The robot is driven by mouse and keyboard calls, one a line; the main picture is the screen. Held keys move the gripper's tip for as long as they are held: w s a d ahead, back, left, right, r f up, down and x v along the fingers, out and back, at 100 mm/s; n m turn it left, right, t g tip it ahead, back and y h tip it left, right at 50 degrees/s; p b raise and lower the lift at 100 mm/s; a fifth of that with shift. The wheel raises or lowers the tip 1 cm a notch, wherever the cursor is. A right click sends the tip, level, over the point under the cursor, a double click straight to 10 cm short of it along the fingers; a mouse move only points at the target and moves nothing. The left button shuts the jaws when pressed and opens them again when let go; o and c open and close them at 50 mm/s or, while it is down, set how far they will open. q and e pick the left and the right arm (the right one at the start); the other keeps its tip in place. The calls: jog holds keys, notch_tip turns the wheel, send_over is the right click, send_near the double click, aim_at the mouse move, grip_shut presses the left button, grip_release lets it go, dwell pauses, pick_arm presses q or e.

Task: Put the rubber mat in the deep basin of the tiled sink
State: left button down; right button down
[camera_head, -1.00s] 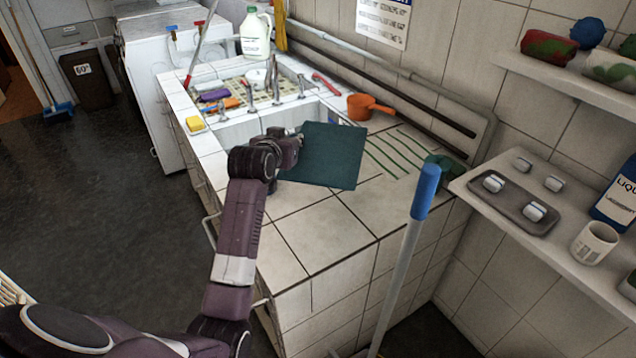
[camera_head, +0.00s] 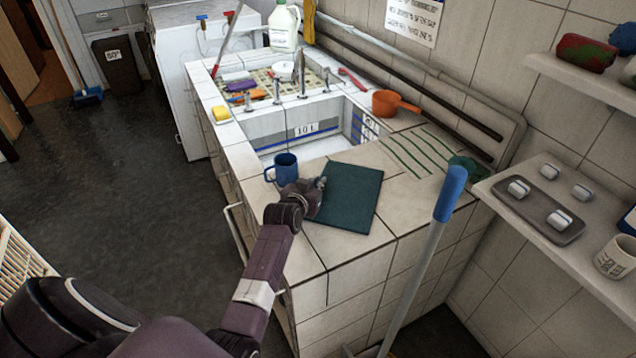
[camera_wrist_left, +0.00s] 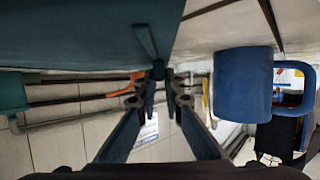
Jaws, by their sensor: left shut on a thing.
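The rubber mat (camera_head: 350,197) is a flat dark green rectangle, level at or just above the tiled counter in front of the sink. I cannot tell whether it touches the tiles. My left gripper (camera_head: 318,187) is shut on its left edge. In the left wrist view the fingers (camera_wrist_left: 158,82) meet at the edge of the mat (camera_wrist_left: 85,35). The deep basin (camera_head: 305,131) is white inside, with a blue line and a "10 L" mark. It opens just beyond the mat and looks empty where I see into it. My right gripper is not in view.
A blue mug (camera_head: 284,170) stands on the near basin rim, close left of my left gripper; it also shows in the wrist view (camera_wrist_left: 243,85). An orange pan (camera_head: 388,103) sits right of the basin. A blue-topped pole (camera_head: 449,195) rises in front of the counter.

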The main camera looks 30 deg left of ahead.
pick_arm(q)
jog(key=c, duration=2.5)
grip_release()
jog(key=shift+f, duration=0.1)
jog(key=o, duration=0.5)
jog(key=shift+c, duration=0.2)
